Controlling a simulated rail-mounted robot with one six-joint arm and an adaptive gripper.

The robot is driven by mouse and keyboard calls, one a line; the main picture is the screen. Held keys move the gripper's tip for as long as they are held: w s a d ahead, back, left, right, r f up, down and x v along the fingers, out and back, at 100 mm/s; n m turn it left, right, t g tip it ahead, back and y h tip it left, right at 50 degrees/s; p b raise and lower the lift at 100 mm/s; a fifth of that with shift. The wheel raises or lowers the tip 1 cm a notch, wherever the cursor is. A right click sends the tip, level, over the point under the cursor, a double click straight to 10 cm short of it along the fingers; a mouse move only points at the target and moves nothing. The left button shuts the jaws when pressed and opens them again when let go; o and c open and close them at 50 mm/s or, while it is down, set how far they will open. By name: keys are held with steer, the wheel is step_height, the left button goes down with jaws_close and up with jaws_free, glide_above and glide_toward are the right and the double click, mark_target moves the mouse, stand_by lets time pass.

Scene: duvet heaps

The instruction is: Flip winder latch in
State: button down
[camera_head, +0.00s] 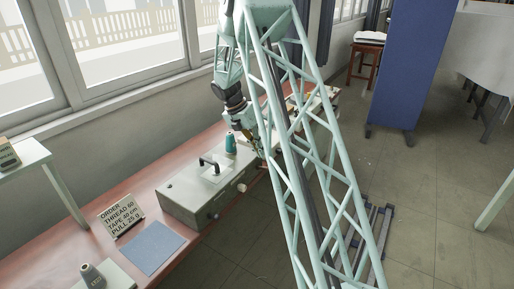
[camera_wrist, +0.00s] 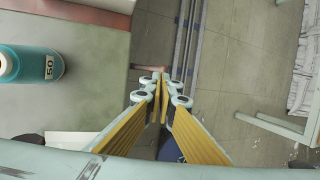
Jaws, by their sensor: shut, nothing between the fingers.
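A grey-green winder box (camera_head: 190,195) with a black handle (camera_head: 212,163) sits on the bench; its top also shows in the wrist view (camera_wrist: 85,85). A teal thread spool (camera_wrist: 12,64) with a number label stands on it, and shows in the head view (camera_head: 230,143). My gripper (camera_wrist: 159,76) is shut and empty, its fingertips just past the box's right edge. A small reddish-brown bar (camera_wrist: 148,69) lies right by the fingertips; I cannot tell whether it is the latch or whether they touch. In the head view my arm partly hides the gripper.
An order sign (camera_head: 121,214), a blue mat (camera_head: 151,247) and a dark spool (camera_head: 92,277) are at the bench's near end. Windows line the left wall. A blue screen (camera_head: 409,65) stands at the right. The floor (camera_head: 420,190) right of the bench is largely free.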

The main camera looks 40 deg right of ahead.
mark_target(266, 169)
steer(key=shift+b+x, duration=0.6)
steer(key=shift+x, duration=2.95)
